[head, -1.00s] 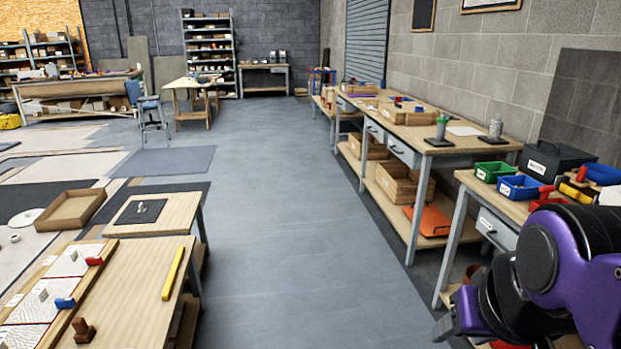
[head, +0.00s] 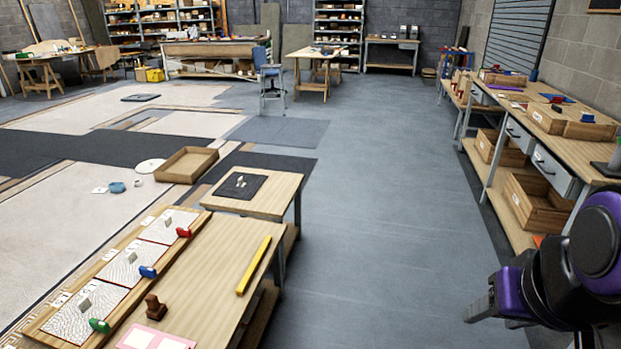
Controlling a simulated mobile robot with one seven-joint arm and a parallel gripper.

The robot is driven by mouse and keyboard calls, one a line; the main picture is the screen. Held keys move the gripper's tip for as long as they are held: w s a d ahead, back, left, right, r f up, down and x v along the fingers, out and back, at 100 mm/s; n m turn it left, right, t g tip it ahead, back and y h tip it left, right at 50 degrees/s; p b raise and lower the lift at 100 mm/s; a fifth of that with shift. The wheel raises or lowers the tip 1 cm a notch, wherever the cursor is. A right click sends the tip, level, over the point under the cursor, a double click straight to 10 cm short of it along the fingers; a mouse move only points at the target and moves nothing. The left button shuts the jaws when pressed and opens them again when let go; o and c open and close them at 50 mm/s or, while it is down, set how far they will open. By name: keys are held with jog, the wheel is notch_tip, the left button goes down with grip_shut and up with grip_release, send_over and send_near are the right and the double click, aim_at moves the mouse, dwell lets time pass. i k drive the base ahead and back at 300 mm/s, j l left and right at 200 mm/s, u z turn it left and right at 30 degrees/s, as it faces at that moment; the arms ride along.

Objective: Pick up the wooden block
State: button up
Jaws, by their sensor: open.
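The wooden block (head: 155,307) is small and dark brown, with a narrower raised top. It stands on the near light-wood table (head: 215,283), right of the tray of panels. My gripper (head: 478,305) is at the lower right, over the floor, well to the right of the block and apart from it. It is open, and nothing shows between its fingers. Part of it is hard to make out against my purple and black arm.
A long tray (head: 43,318) holds white panels with red, blue and green handled pieces. A yellow bar (head: 254,265) lies near the table's right edge, and a pink card (head: 150,339) in front of the block. Grey floor (head: 370,240) is clear between table and right-hand benches.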

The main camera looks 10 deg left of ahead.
aim_at(157, 310)
jog(key=i+u, duration=0.3)
jog(key=i, duration=0.2)
jog(key=i+l+u, duration=0.3)
jog(key=i, duration=0.15)
jog(key=i+u, duration=0.15)
jog(key=u, duration=0.25)
jog(key=i+u, duration=0.15)
jog(key=u, duration=0.2)
jog(key=i+l+u, duration=0.15)
jog(key=u, duration=0.25)
